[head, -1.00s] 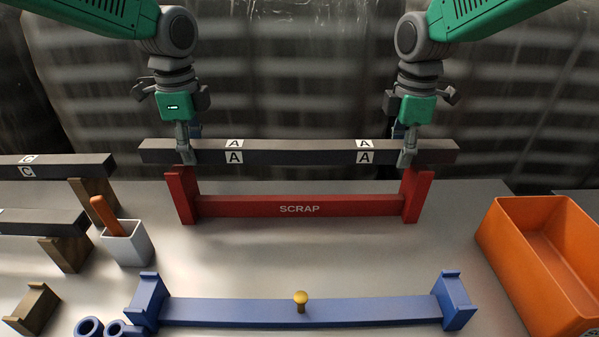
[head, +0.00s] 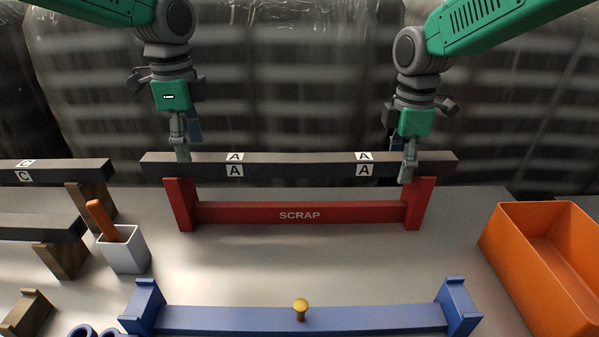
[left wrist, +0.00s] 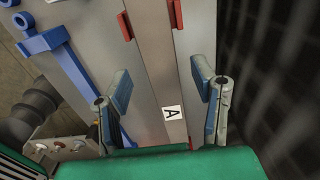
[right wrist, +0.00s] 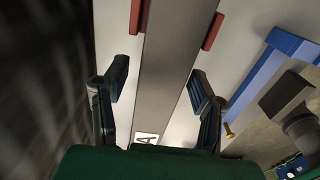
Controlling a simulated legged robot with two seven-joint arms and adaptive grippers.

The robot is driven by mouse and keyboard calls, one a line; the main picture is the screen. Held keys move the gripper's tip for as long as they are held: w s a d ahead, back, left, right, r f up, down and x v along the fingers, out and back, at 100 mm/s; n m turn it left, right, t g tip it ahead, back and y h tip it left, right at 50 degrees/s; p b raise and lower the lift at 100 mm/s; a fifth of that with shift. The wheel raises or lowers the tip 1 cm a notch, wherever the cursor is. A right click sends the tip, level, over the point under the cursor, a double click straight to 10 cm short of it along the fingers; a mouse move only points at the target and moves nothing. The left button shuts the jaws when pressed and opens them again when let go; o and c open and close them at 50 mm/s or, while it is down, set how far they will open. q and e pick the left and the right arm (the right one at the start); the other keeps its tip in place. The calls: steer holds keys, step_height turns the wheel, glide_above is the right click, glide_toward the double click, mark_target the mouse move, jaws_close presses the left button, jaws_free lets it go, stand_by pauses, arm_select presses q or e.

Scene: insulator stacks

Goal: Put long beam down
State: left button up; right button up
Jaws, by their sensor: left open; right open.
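The long dark beam (head: 300,166) with white A labels lies level across the two uprights of the red SCRAP stand (head: 300,212) in the head view. My left gripper (head: 183,153) is open above the beam's left part, with its fingertips near the beam's top. My right gripper (head: 407,168) is open at the beam's right part, with one finger in front of its face. In the left wrist view the beam (left wrist: 158,70) runs between the spread fingers (left wrist: 165,88). In the right wrist view the beam (right wrist: 168,75) also lies between spread fingers, with gaps on both sides.
A blue stand (head: 350,318) with a yellow knob (head: 300,305) is in front. An orange bin (head: 520,250) stands at right. A white cup (head: 124,252) with an orange-handled item (head: 103,220) and C-labelled beams (head: 60,172) are at left. The table between the stands is clear.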

steer(key=shift+r, duration=0.1)
arm_select(q)
step_height(320, 180, up, 8)
arm_select(e)
step_height(320, 180, up, 12)
stand_by(0.4)
steer(key=shift+w, duration=0.1)
